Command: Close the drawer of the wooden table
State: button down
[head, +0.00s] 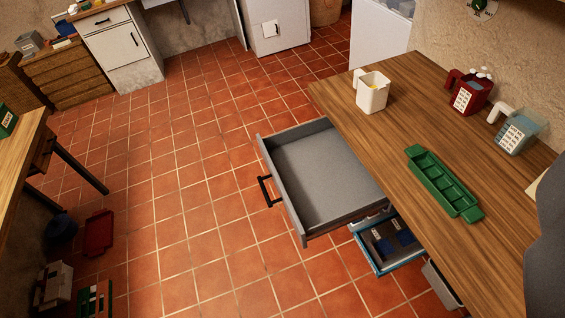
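The wooden table (420,128) stands on the right of the head view, with its top seen from above. Its drawer (322,180) is pulled well out from the table's left side, over the tiled floor. The drawer's grey inside looks empty. Its black handle (266,190) is on the front panel at the left. My gripper is not in view. A dark grey shape cuts into the picture at the lower right edge, and I cannot tell what it is.
On the table stand a cream container (373,92), a green tray (443,182), a red jug (471,92) and a blue-grey jug (519,130). A blue bin (372,262) sits below the drawer. The tiled floor (200,190) left of the drawer is clear. Another wooden table (22,155) is at far left.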

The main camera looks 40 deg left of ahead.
aim_at(323, 187)
jog(key=u, duration=0.4)
jog(key=i, duration=0.9)
jog(key=u, duration=0.8)
